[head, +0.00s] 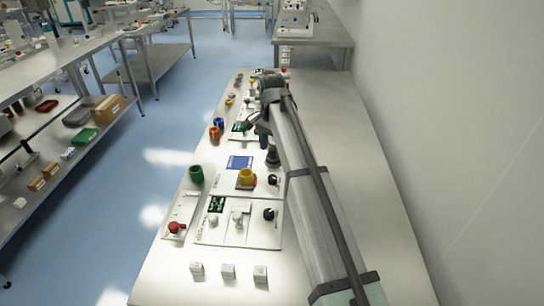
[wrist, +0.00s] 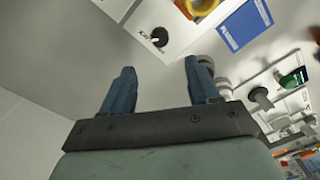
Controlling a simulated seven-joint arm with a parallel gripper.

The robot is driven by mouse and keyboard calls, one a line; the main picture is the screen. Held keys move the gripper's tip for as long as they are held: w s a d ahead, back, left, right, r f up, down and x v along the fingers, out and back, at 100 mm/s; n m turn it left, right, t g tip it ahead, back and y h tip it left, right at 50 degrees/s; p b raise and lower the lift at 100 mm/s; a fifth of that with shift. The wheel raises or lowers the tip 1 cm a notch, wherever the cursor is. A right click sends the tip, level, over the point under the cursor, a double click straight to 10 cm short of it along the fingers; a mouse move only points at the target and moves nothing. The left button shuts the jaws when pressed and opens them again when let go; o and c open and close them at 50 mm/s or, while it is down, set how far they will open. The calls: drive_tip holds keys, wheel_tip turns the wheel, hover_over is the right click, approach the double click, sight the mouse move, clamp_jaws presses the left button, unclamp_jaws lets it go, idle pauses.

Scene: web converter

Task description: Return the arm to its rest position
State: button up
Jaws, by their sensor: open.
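My gripper (wrist: 158,82) shows in the wrist view with its two blue fingers apart and nothing between them. In the head view my arm stretches from the lower right up over the white bench (head: 345,160). My gripper (head: 261,132) hangs near the far end of the arm, over the row of control panels, and is small and partly hidden there. A panel with a black knob (wrist: 159,37) lies beyond the fingertips in the wrist view, apart from them.
Panels carry a red knob (head: 176,227), a yellow button (head: 246,177) and a blue plate (head: 240,162). A green cup (head: 196,174) stands at the left edge. Small white blocks (head: 228,271) sit in front. The bench's right side is clear, beside a wall (head: 440,120).

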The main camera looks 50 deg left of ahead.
drive_tip(key=shift+r, duration=0.6)
